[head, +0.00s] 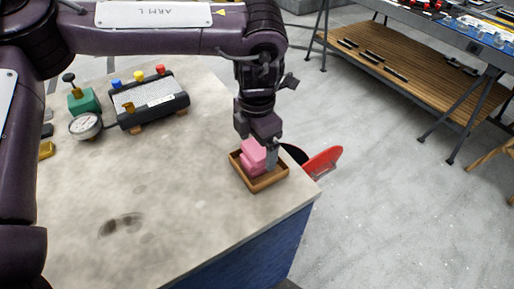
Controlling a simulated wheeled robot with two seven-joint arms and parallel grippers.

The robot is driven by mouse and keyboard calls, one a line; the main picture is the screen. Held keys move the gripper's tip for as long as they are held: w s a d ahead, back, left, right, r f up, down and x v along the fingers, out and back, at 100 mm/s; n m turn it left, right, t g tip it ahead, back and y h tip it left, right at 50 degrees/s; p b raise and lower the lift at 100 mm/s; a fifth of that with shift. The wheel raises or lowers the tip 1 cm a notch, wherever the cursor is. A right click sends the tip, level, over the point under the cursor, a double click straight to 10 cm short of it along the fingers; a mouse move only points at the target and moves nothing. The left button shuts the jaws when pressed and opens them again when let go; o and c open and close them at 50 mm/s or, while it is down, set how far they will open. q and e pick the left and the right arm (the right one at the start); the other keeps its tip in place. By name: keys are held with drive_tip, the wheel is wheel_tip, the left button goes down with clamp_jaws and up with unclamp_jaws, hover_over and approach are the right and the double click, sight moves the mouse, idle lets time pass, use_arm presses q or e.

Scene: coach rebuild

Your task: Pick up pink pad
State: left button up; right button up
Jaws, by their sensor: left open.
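A pink pad (252,154), blocky and perhaps more than one piece, lies in a small brown wooden tray (268,186) near the right corner of the table. My left gripper (271,158) points down over the tray from above. Its fingers are at the right side of the pink pad and partly hide it. The gripper is open; whether a finger touches the pad I cannot tell. My right gripper is not in view.
The beige table (170,220) is mostly clear in front. A black device with coloured knobs (150,102) and a round dial gauge (85,126) stand at the back left. A red disc-like thing (323,162) shows beyond the tray. A workbench (400,75) stands across the floor.

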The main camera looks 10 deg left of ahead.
sight(257, 148)
use_arm(q)
drive_tip(key=shift+f, duration=0.1)
drive_tip(key=c, duration=1.1)
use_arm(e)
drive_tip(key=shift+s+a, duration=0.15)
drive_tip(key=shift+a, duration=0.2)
